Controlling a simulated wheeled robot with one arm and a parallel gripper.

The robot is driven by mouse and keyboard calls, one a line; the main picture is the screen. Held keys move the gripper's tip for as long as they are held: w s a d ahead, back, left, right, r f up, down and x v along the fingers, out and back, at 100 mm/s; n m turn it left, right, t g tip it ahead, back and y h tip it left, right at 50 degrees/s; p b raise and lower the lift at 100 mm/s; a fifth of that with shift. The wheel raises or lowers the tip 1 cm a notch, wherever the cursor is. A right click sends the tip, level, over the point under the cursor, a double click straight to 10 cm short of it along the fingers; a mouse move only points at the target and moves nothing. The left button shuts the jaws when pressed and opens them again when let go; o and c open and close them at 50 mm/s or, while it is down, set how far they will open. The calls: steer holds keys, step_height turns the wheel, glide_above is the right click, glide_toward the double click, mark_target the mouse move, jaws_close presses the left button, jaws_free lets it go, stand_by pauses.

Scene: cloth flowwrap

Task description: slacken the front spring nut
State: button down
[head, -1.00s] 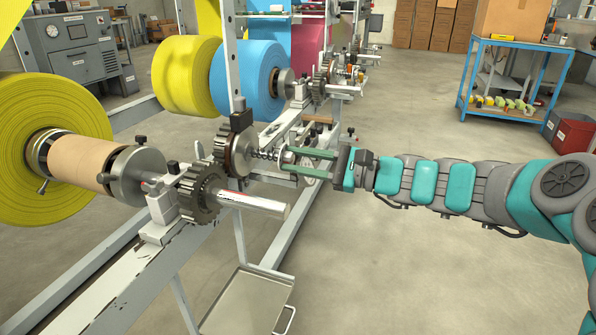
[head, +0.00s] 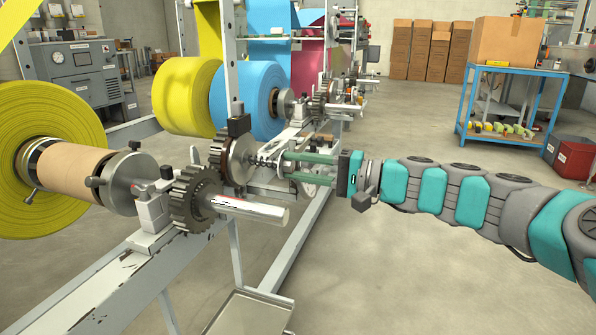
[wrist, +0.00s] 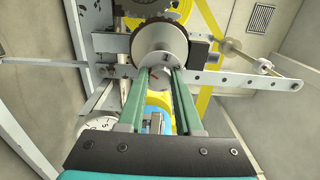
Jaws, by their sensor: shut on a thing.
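My gripper (head: 284,168) reaches in from the right in the head view, its two long green fingers shut on the spring nut (head: 279,162). The nut sits at the end of a dark coil spring (head: 264,160), beside a grey brake disc (head: 242,160) on the frame. The fingers mostly hide the nut. In the wrist view my gripper (wrist: 160,72) points at the disc (wrist: 160,45), and the nut is hard to make out between the fingertips.
A toothed wheel (head: 190,200) and a bare shaft (head: 250,208) stand nearer, left of my gripper. Yellow (head: 187,97) and blue (head: 247,95) rolls are behind. A tray (head: 250,312) is low in front.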

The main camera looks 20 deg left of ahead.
steer(key=shift+n, duration=1.1)
steer(key=c, duration=0.6)
jaws_free()
steer(key=shift+d, duration=0.1)
steer(key=d, duration=0.7)
steer(key=shift+s+d+p, duration=0.3)
steer(key=shift+p, duration=0.1)
